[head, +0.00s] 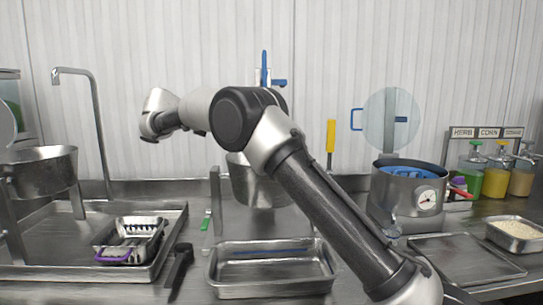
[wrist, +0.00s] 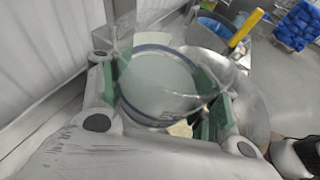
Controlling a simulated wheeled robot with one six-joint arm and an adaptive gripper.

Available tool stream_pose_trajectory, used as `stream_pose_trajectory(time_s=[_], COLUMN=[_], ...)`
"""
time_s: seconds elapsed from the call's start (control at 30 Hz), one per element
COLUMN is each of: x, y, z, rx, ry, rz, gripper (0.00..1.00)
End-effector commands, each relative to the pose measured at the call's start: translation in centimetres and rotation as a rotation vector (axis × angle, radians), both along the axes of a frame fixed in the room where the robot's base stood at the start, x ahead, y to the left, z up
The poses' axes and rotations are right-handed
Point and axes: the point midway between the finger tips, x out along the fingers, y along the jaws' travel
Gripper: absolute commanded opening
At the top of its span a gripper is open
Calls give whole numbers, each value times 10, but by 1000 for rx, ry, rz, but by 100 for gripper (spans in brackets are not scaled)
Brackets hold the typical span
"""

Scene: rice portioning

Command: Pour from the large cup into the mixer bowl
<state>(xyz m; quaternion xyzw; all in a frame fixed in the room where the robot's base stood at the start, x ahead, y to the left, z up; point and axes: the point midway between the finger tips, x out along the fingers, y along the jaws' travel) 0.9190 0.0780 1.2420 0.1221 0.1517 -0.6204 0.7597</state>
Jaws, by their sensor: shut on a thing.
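In the wrist view, my gripper (wrist: 165,100) is shut on the large cup (wrist: 160,82), a clear, wide cup with a dark blue band. Green finger pads press on both its sides. A small pale patch shows near the cup's lower edge; I cannot tell if it is grain. A wide shiny metal bowl (wrist: 248,105) lies beyond and to the right of the cup. In the head view, one metal bowl (head: 42,172) stands at the left and another (head: 258,188) is partly behind my arm. I cannot tell which is the mixer bowl. My gripper and the cup are not clearly visible there.
A tall tap (head: 95,120) stands at the back left. A rack tray (head: 128,240), an empty steel pan (head: 272,290) and a pot with a dial (head: 408,200) stand on the counter. Sauce bottles (head: 497,180) and a grain tray (head: 518,233) are at the right.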

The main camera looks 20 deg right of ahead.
Motion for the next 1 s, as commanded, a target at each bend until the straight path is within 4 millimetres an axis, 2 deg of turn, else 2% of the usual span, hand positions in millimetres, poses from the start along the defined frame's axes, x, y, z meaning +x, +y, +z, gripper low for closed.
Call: stream_pose_trajectory(time_s=[0.53,1.0], x=[-1,-10], y=[-1,-9], z=[2,8], rx=[16,145], ry=[-21,-184], rz=[-16,-30], gripper=[26,26])
